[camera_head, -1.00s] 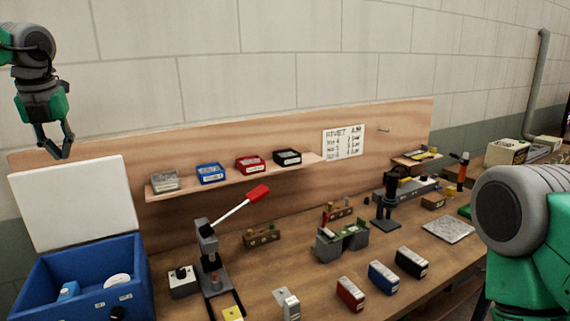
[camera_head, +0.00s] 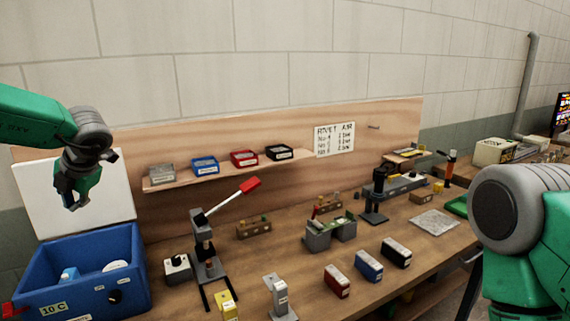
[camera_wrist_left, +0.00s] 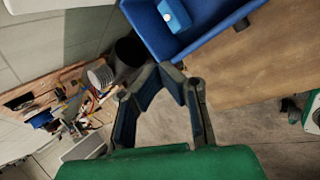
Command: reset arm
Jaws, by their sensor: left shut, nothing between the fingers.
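My left gripper (camera_head: 74,205) hangs fingers down in front of the open white lid (camera_head: 112,192) of the blue box, above the box's left part. It is shut and empty. In the left wrist view its dark fingers (camera_wrist_left: 170,70) come together at the tips, beside the blue box wall. The green and grey left forearm comes in from the left edge. My right arm (camera_head: 520,225) shows at the right edge as a large grey joint with green links; its gripper is out of view.
The blue box (camera_head: 85,265) holds a light blue item and a white round item. A lever press (camera_head: 205,245) with a red handle stands right of it. Red, blue and black blocks (camera_head: 368,265) stand on the bench. A shelf (camera_head: 225,170) carries several small bins.

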